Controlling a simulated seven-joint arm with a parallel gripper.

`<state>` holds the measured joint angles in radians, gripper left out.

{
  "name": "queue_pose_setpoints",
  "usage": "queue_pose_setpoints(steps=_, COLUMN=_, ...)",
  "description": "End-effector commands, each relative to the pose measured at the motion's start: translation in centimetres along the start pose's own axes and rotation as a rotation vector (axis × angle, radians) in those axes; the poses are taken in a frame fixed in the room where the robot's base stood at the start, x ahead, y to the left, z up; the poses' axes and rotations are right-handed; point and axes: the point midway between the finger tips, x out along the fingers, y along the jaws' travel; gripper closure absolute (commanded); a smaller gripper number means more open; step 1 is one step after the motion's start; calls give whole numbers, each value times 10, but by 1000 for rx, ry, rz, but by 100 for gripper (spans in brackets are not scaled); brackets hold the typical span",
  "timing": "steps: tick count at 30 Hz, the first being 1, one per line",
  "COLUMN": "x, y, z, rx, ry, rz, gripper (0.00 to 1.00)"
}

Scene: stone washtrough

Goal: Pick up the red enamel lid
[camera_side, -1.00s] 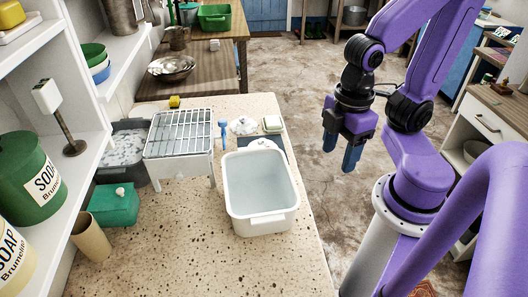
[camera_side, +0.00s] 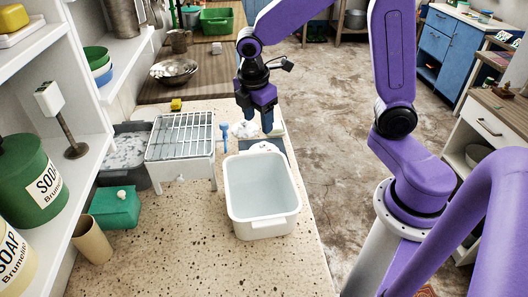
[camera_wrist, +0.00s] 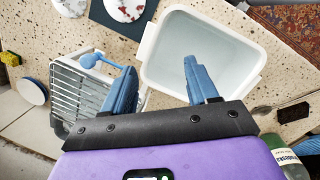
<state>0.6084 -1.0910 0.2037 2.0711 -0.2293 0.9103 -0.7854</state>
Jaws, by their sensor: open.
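I see no plainly red lid in either view. A white rounded piece with reddish marks (camera_side: 264,147) lies on a dark mat behind the basin, partly hidden by the basin's rim. In the wrist view it seems to be the white round piece (camera_wrist: 125,8) on the dark mat, cut by the top edge. Another pale round piece (camera_side: 243,129) lies to its left; whether either is the lid I cannot tell. My gripper (camera_side: 257,123) is open and empty above the counter's far part, near these pieces. In the wrist view its blue fingers (camera_wrist: 160,74) are spread apart.
A white basin (camera_side: 236,200) stands in front of the mat. A wire rack (camera_side: 182,145), a blue brush (camera_side: 224,134) and a grey tub (camera_side: 115,163) are to the left. A green box (camera_side: 113,207) sits further forward.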

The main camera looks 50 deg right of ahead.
Motion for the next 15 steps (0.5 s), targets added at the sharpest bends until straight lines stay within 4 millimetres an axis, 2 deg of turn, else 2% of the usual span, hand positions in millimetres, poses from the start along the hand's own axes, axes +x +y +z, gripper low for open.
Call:
queue_pose_setpoints(steps=1, x=8, y=17, z=6, rx=-15, ry=-17, rz=-7, gripper=41)
queue_pose_setpoints(steps=3, x=17, y=37, z=15, rx=-49, ry=-39, rz=-13, gripper=41)
queue_pose_setpoints(steps=6, x=30, y=62, z=30, rx=-93, ry=-65, rz=-25, gripper=41)
queue_pose_setpoints(steps=10, x=44, y=83, z=46, rx=-137, ry=-89, rz=-40, gripper=41)
queue_pose_setpoints(steps=15, x=52, y=94, z=57, rx=-164, ry=-101, rz=-49, gripper=41)
